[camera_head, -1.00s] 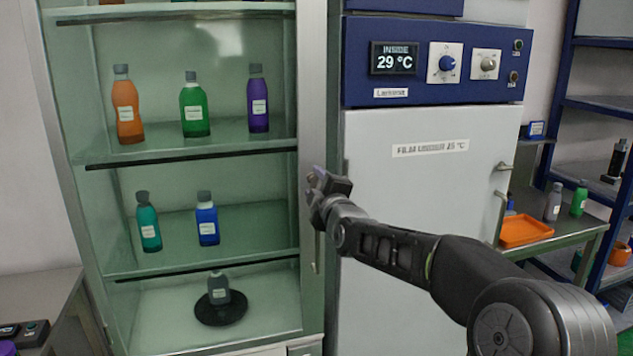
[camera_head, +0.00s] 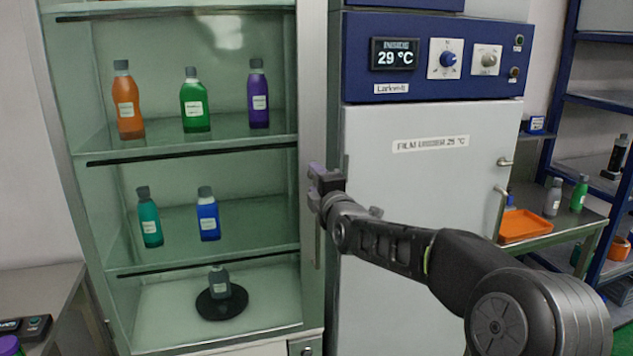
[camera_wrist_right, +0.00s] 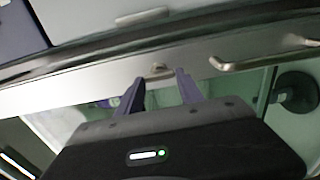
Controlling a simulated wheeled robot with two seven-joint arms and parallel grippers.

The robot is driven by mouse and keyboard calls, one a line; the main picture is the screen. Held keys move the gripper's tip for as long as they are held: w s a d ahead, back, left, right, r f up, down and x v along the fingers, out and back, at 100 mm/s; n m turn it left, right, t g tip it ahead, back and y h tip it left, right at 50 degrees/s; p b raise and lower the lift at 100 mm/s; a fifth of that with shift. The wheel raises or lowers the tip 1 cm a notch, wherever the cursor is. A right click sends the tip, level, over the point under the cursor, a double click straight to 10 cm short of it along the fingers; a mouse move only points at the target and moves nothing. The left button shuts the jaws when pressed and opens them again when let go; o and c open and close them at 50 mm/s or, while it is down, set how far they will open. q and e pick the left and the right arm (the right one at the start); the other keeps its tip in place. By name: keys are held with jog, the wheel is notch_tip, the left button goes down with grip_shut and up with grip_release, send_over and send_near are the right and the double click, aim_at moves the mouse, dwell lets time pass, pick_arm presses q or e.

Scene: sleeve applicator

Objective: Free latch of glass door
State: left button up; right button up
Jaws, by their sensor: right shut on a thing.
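The glass door (camera_head: 313,70) of the cabinet at the left looks closed, with a pale metal frame at its right edge. My right gripper (camera_head: 318,178) is at that frame, about level with the middle shelves. In the right wrist view, a small metal latch (camera_wrist_right: 160,68) sits on the frame between the tips of my right gripper (camera_wrist_right: 160,80). The purple fingers stand slightly apart, shut on the latch. In the head view the gripper hides the latch. My left gripper is not in view.
A vertical door handle (camera_head: 317,245) is just below my gripper and also shows in the right wrist view (camera_wrist_right: 260,60). Several bottles stand on the shelves behind the glass. A white oven (camera_head: 420,220) with a blue control panel (camera_head: 425,55) is close on the right.

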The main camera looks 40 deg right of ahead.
jog(key=o, duration=1.4)
jog(key=b+v, duration=0.2)
jog(key=v, duration=0.5)
jog(key=shift+s+a, duration=0.15)
jog(key=shift+s, duration=0.25)
